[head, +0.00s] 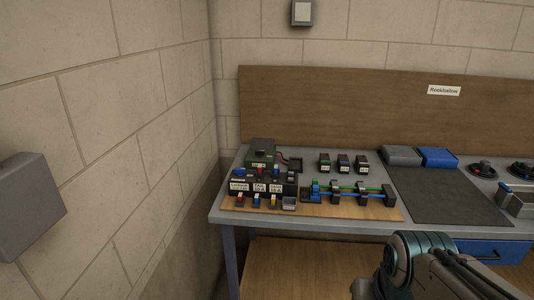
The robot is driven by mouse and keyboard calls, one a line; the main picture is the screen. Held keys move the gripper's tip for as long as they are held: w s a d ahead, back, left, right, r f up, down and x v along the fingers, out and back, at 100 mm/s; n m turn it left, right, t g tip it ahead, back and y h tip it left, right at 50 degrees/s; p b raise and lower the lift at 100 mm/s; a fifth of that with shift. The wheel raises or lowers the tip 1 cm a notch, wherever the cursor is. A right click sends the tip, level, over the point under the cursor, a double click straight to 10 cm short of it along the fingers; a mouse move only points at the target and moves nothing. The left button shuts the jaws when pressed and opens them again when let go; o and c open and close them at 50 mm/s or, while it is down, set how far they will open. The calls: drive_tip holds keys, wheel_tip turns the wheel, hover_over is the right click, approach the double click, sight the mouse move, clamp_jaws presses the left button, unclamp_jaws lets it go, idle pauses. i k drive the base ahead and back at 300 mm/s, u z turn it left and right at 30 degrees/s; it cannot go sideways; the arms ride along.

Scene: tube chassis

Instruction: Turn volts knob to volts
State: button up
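A small dark control unit (288,179) with white labels (240,186) stands at the left end of the grey workbench. Blue and red knobs or caps show along its top, including a red one (261,171) and a blue one (276,172). The lettering is too small for me to tell surely which one is the volts knob or where it points. A dark box (261,152) with a greenish label stands behind the unit. My arm shows at the bottom right, in front of the bench and apart from the unit. My gripper is not in view.
Coloured switches (256,201) and a tube rig (350,190) sit on a wooden board (330,210). Several small dark blocks (343,160) stand behind. A dark mat (440,195) lies bare to the right. A stone wall (130,130) closes the left side.

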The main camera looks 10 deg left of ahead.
sight(259, 154)
drive_tip(key=u, duration=0.75)
drive_tip(key=i, duration=1.6)
drive_tip(key=z, duration=0.35)
